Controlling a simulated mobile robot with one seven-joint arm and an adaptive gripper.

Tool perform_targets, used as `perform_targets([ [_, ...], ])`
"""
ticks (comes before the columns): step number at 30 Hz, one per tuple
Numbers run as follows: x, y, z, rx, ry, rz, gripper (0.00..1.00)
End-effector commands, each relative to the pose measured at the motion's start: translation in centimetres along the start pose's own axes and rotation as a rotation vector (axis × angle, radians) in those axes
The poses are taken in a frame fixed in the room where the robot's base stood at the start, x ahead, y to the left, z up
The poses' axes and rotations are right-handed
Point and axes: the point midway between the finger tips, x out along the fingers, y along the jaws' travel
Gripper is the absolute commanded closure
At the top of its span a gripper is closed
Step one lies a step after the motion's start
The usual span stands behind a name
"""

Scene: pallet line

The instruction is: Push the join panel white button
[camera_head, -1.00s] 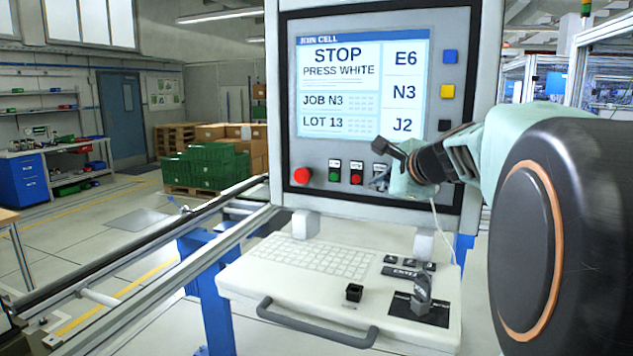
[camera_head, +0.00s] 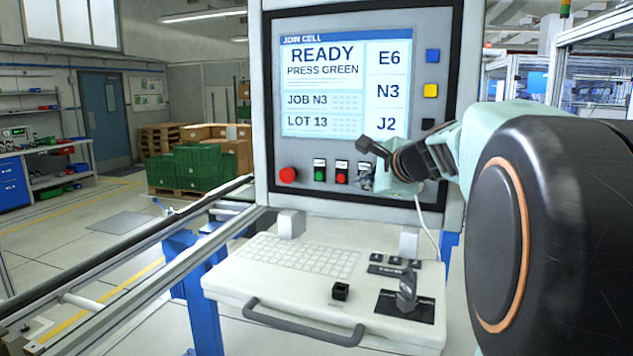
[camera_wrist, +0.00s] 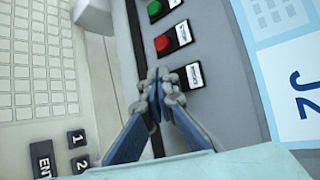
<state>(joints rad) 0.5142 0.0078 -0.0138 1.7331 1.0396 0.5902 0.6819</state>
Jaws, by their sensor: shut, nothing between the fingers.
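The join panel (camera_head: 258,120) stands upright, with a screen (camera_head: 322,88) reading "READY, PRESS GREEN". Below the screen are a green button (camera_head: 319,174), a red button (camera_head: 341,178) and a third label plate at the right. In the wrist view, the green button (camera_wrist: 154,8) and red button (camera_wrist: 162,43) show clearly, and the third label plate (camera_wrist: 194,76) is beside my fingertips. The white button is hidden behind them. My gripper (camera_wrist: 160,84) is shut and empty, its tips at that third position; whether they touch cannot be told.
A large red knob (camera_head: 288,175) is left of the button row. A keyboard shelf (camera_head: 225,280) with a joystick (camera_head: 407,290) juts out below. Metal rails (camera_head: 130,265) run at the left. Green crates (camera_head: 195,165) stand farther back.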

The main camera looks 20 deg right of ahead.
Motion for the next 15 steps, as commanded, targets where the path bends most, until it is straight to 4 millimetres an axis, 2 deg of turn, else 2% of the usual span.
perform_targets([
  [6, -0.82, 0.67, 0.5, 0.001, 0.001, -0.001, 1.0],
  [15, -0.94, 0.74, 0.62, 0.001, 0.0, 0.0, 1.0],
])
